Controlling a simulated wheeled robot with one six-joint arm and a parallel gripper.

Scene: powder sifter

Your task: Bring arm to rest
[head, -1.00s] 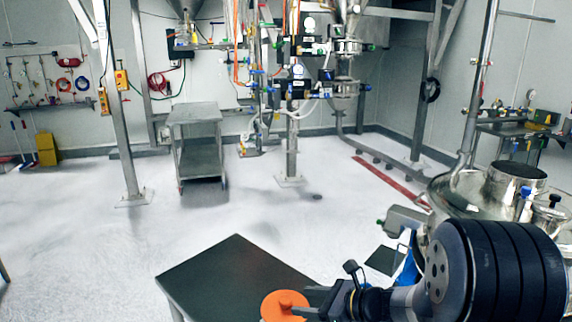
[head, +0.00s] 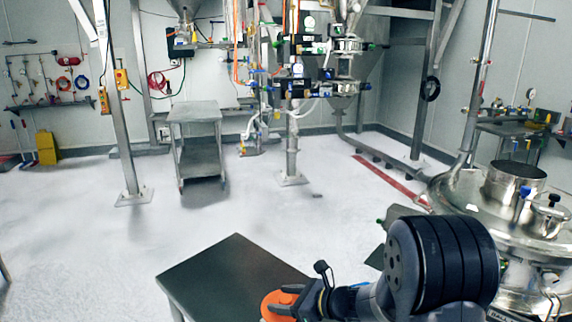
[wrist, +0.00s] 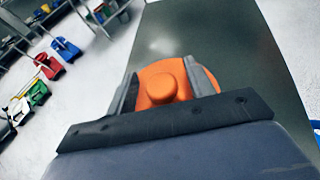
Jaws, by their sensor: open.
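An orange round part with a raised knob (wrist: 166,84) rests on the dark table top (head: 232,262). The same orange part (head: 270,305) is at the bottom of the head view, partly covered by my gripper. My gripper (head: 287,300) is low over the table, reaching left. In the wrist view its two grey fingers (wrist: 165,78) stand apart on either side of the orange part. I cannot tell whether either finger touches it.
A shiny steel vessel (head: 490,215) with a lidded top stands to the right of my arm. A steel cart (head: 197,140) and a post base (head: 291,179) are farther back. The white floor (head: 80,230) at left is open.

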